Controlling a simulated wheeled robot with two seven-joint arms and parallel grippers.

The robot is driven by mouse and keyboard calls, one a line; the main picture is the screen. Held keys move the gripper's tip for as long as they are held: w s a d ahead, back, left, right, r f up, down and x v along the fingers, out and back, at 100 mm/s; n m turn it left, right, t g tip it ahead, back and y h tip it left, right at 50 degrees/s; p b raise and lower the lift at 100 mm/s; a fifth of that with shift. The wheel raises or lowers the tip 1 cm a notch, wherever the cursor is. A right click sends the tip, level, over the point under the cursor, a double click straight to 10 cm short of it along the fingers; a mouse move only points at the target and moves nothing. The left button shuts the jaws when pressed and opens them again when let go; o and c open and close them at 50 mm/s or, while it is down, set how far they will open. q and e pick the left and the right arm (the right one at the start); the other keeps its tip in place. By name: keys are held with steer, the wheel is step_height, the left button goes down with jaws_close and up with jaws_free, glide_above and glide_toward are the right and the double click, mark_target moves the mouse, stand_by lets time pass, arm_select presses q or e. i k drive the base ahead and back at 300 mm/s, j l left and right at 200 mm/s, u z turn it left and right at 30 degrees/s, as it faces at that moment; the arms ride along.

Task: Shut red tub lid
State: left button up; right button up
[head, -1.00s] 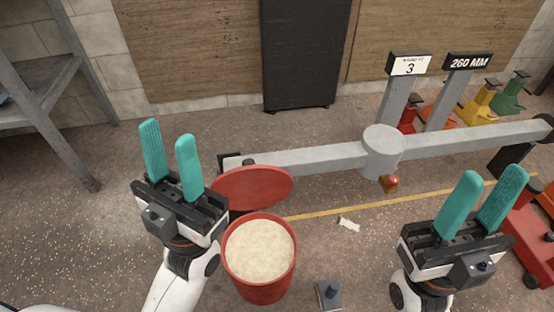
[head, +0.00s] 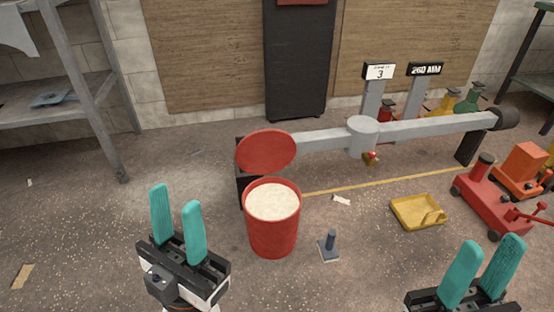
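The red tub (head: 272,229) stands upright on the floor near the middle of the head view, filled almost to the rim with pale granular material. Its round red lid (head: 266,151) is raised, tilted up at the tub's far side, so the tub is open. My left gripper (head: 176,222) is open and empty, to the left of the tub and apart from it. My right gripper (head: 482,270) is open and empty at the lower right, well away from the tub; its lower part is cut off by the frame edge.
A grey beam (head: 430,127) runs behind the tub. A small grey block with a post (head: 329,246) stands right of it. A yellow tray (head: 418,212) and a red trolley jack (head: 490,200) lie farther right. A metal shelf (head: 60,110) stands at left.

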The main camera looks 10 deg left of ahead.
mark_target(264, 151)
steer(key=z, duration=2.25)
steer(key=k+j, duration=0.1)
steer(key=j, duration=0.3)
steer(key=k+j+z, duration=0.15)
steer(key=j, duration=0.65)
steer(key=k+j+z, duration=0.1)
steer(key=j, duration=0.3)
steer(key=k+j+z, duration=0.1)
steer(key=j, duration=0.25)
steer(key=k+j, duration=0.25)
steer(key=j, duration=0.15)
steer(key=k+j+z, duration=0.15)
steer(key=j, duration=0.2)
steer(key=k+j, duration=0.15)
steer(key=j, duration=0.2)
steer(key=k+j, duration=0.15)
steer(key=j, duration=0.15)
steer(key=k+j, duration=0.1)
steer(key=j, duration=0.25)
steer(key=k+j, duration=0.15)
steer(key=j, duration=0.2)
steer(key=k+j, duration=0.15)
steer(key=j, duration=0.2)
steer(key=k+j, duration=0.15)
steer(key=j, duration=0.15)
